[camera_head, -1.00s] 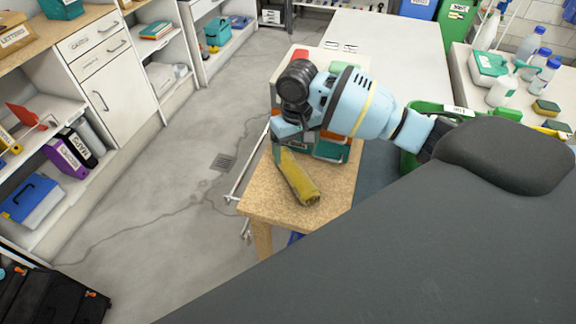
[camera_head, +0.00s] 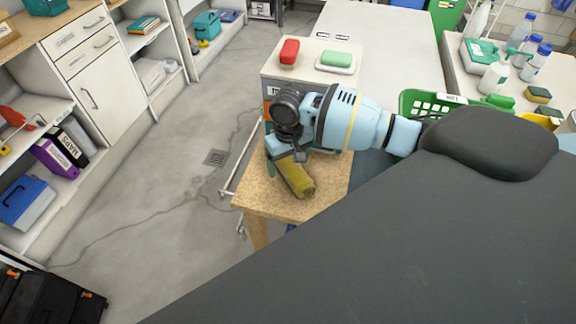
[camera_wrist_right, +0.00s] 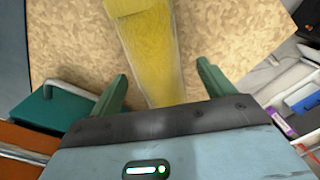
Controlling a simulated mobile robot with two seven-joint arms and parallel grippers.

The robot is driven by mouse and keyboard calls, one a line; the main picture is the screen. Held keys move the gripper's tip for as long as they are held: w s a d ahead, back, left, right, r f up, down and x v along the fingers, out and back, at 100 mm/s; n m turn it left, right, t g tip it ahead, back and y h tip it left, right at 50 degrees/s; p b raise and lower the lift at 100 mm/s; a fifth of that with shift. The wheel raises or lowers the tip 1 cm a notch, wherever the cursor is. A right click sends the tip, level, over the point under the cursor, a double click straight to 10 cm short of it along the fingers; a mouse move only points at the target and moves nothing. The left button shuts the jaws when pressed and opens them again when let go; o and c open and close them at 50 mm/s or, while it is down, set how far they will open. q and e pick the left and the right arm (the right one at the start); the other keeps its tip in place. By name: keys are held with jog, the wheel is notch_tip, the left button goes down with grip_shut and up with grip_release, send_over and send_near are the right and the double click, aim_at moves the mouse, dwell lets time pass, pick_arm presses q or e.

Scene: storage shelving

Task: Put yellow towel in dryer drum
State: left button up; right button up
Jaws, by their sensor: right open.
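The yellow towel (camera_head: 298,178), a rolled or folded strip, lies on the wooden tabletop (camera_head: 254,197). My right gripper (camera_head: 283,166) is directly over its far end in the head view. In the right wrist view the towel (camera_wrist_right: 155,50) runs between the two green fingers of the open gripper (camera_wrist_right: 165,85), with a gap on each side. I cannot tell how far above the tabletop the fingers are. My left gripper is not in view. No dryer drum can be made out.
A white cabinet beyond the table bears a red item (camera_head: 290,51) and a green-and-white item (camera_head: 336,61). A green basket (camera_head: 425,103) stands to the right of my right arm. Shelves with binders (camera_head: 55,157) line the left. The grey floor between is clear.

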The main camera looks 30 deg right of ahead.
aim_at(288, 161)
jog(key=c, duration=1.2)
jog(key=shift+r, duration=0.15)
jog(key=shift+r, duration=0.5)
notch_tip(288, 161, up, 2)
jog(key=shift+w+r, duration=0.1)
jog(key=shift+r, duration=0.05)
jog(key=s, duration=0.5)
jog(key=s+r+p, duration=0.1)
jog(key=s, duration=0.4)
jog(key=s+d+p, duration=0.1)
jog(key=s, duration=0.3)
jog(key=shift+s+r, duration=0.2)
jog(key=shift+s, duration=0.85)
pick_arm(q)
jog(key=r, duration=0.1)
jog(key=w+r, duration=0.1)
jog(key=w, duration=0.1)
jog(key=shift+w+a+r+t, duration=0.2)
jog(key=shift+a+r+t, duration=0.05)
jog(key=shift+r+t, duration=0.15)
